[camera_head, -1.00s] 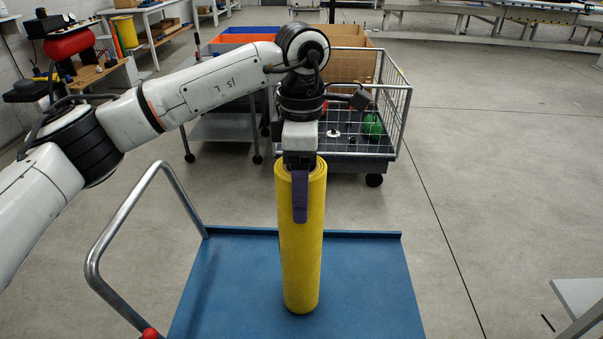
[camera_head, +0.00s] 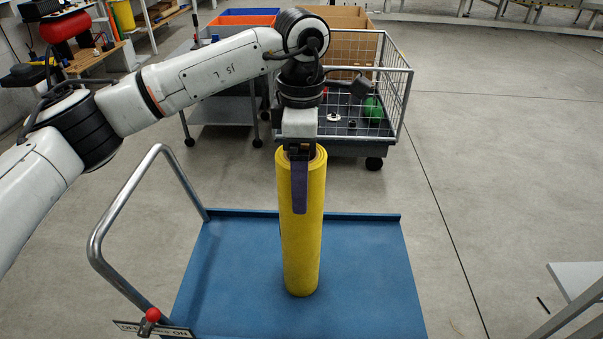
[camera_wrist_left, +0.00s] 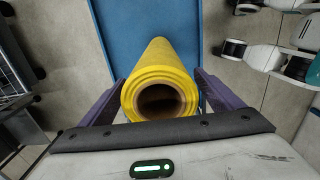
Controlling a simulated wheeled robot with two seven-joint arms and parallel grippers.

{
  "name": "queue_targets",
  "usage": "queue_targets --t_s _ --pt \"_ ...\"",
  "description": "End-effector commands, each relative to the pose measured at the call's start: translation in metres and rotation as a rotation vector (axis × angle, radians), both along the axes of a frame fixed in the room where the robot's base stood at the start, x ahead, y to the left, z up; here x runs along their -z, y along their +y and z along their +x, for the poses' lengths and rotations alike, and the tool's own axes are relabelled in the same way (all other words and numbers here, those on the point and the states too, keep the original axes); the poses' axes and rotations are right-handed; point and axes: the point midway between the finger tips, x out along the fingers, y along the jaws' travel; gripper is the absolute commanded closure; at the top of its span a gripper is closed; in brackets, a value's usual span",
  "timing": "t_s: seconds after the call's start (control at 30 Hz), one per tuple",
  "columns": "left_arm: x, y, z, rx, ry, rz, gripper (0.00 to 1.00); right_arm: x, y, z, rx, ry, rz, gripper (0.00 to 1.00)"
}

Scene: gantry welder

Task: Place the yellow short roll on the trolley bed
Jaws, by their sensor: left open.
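The yellow short roll (camera_head: 303,235) stands upright on the blue trolley bed (camera_head: 365,265) in the head view, near its middle. My left gripper (camera_head: 299,190) is at the roll's top end, with one purple finger in front of it. In the left wrist view the roll (camera_wrist_left: 166,75) lies between the two purple fingers of my left gripper (camera_wrist_left: 160,95), with its hollow core facing the camera. The fingers are open, with a narrow gap visible beside the roll on the right. My right gripper is not in view.
The trolley's metal handle (camera_head: 100,232) rises at the bed's left side, with a red-knobbed lever (camera_head: 152,315) at its foot. A wire cage cart (camera_head: 385,135) with a green item (camera_head: 372,109) stands behind. Open floor lies to the right.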

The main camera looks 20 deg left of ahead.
Motion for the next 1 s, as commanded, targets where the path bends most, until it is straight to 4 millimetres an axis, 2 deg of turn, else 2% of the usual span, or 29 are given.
queue_targets --t_s 0.17,0.4,0.53,0.7,1.0 --pt "-0.029 -0.001 0.001 -0.001 -0.006 -0.002 0.14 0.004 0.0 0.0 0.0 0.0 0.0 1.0" --pt "-0.082 -0.001 0.001 0.001 -0.005 -0.003 0.14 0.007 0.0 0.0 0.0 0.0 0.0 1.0" --pt "-0.103 -0.001 0.001 0.001 -0.005 -0.002 0.14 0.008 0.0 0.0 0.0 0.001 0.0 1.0" --pt "-0.116 0.0 0.0 0.001 -0.002 -0.002 0.14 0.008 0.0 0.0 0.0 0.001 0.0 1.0" --pt "-0.118 0.0 0.0 0.001 -0.001 -0.001 0.14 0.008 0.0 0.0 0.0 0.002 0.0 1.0"
